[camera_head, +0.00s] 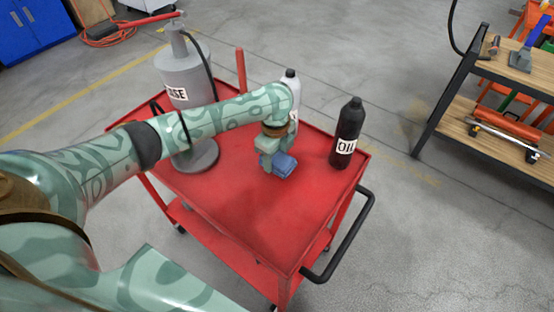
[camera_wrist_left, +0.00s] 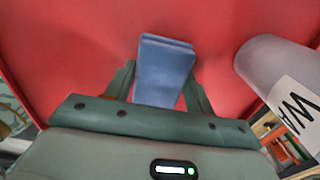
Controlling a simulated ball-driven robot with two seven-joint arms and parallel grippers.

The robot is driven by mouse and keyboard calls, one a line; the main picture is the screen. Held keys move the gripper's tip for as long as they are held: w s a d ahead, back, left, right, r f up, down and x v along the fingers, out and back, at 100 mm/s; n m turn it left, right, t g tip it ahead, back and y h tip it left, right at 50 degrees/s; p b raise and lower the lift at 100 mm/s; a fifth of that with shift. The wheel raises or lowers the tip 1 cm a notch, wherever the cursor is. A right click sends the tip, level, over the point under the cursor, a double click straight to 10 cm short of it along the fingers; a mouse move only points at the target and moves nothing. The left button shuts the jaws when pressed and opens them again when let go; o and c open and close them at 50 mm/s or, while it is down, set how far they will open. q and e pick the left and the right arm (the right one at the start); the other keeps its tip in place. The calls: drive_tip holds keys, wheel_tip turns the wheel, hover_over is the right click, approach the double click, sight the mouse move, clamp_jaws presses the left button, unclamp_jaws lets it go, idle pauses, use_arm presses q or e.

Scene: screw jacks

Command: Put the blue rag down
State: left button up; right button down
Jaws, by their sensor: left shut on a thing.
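The blue rag (camera_head: 284,165) is a small folded block over the red cart's top (camera_head: 240,205), in the middle of the head view. My left gripper (camera_head: 272,163) is shut on it from above. In the left wrist view the rag (camera_wrist_left: 165,72) sits between the two fingers of my left gripper (camera_wrist_left: 160,92), with red cart surface behind it. I cannot tell whether the rag touches the cart top. My right gripper is not in view.
A black oil bottle (camera_head: 348,132) stands right of the rag. A white bottle (camera_head: 291,90) stands behind my gripper; a grey grease canister (camera_head: 187,80) stands at the back left. The front of the cart top is clear. A wooden-shelved rack (camera_head: 500,125) is at right.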

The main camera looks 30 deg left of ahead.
sight(276, 156)
use_arm(q)
drive_tip(key=shift+f, duration=0.2)
drive_tip(key=o, duration=1.3)
drive_tip(key=shift+f, duration=0.2)
drive_tip(key=shift+r, duration=0.25)
wheel_tip(276, 156, up, 12)
drive_tip(key=p, duration=0.6)
drive_tip(key=shift+f, duration=0.1)
